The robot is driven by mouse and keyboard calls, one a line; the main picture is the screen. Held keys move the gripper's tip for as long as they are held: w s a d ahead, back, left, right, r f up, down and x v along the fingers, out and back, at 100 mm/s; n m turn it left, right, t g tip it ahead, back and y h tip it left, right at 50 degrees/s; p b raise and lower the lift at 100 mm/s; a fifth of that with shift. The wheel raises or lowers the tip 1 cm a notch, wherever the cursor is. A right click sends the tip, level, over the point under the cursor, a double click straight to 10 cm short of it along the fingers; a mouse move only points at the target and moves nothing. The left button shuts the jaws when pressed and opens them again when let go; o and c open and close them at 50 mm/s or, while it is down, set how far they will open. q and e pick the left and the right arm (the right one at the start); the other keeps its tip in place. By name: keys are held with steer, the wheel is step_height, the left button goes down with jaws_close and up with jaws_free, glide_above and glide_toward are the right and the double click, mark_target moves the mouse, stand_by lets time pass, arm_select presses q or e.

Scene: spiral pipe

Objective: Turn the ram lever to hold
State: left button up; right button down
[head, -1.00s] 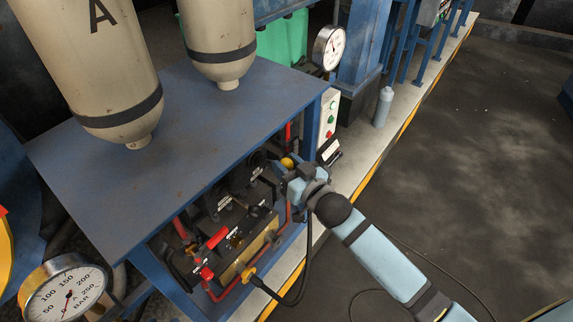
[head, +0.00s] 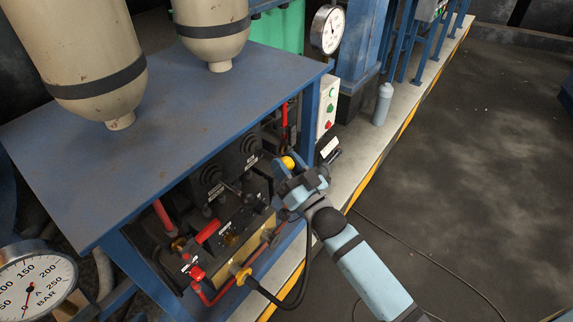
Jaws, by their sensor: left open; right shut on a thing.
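My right gripper (head: 284,182) comes in from the lower right and is shut at the right front of the valve bench. A yellow round knob (head: 288,162) shows just above its jaws. It appears to be the end of the ram lever that the jaws hold, but the gripper hides most of that lever, and its labelled position cannot be read. To the left, a black valve block (head: 232,213) carries black levers, small white labels and a red handle (head: 208,231). My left gripper is not in view.
A blue bench top (head: 170,130) overhangs the valves, with two cream cylinders (head: 90,60) above it. A pressure gauge (head: 35,285) is at lower left, another (head: 327,30) at the top. A black hose (head: 290,298) hangs below my gripper. The floor at right is clear.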

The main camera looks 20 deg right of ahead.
arm_select(q)
steer(key=shift+f, duration=0.2)
arm_select(e)
steer(key=c, duration=0.7)
jaws_free()
steer(key=shift+c, duration=0.2)
arm_select(q)
steer(key=shift+s+a+f+g+p, duration=0.15)
steer(key=shift+a+f+g+p, duration=0.15)
steer(key=shift+p, duration=0.4)
arm_select(e)
steer(key=v, duration=1.4)
arm_select(q)
steer(key=shift+r, duration=0.2)
arm_select(e)
steer(key=shift+w, duration=0.1)
